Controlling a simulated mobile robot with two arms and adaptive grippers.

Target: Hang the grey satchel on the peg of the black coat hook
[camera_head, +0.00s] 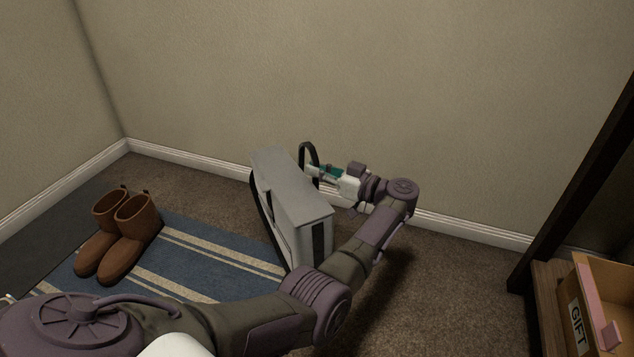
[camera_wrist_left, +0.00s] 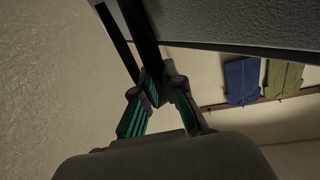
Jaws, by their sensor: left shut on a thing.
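The grey satchel (camera_head: 290,185) hangs in the middle of the head view, tilted, with a black strap (camera_head: 308,150) looped above it. My left gripper (camera_head: 312,170) is shut on the strap at the satchel's far right side. In the left wrist view, the gripper's teal fingers (camera_wrist_left: 157,92) close around the black strap (camera_wrist_left: 143,35), and the satchel's grey side (camera_wrist_left: 230,22) fills the top. The black coat hook and its peg cannot be made out in either view. My right gripper is not in view.
Brown boots (camera_head: 120,235) stand on a blue striped rug (camera_head: 190,265) at the left. A box marked GIFT (camera_head: 590,300) sits on a wooden surface at the right. In the left wrist view, blue (camera_wrist_left: 241,82) and olive (camera_wrist_left: 283,78) items hang by a wooden rail (camera_wrist_left: 255,103).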

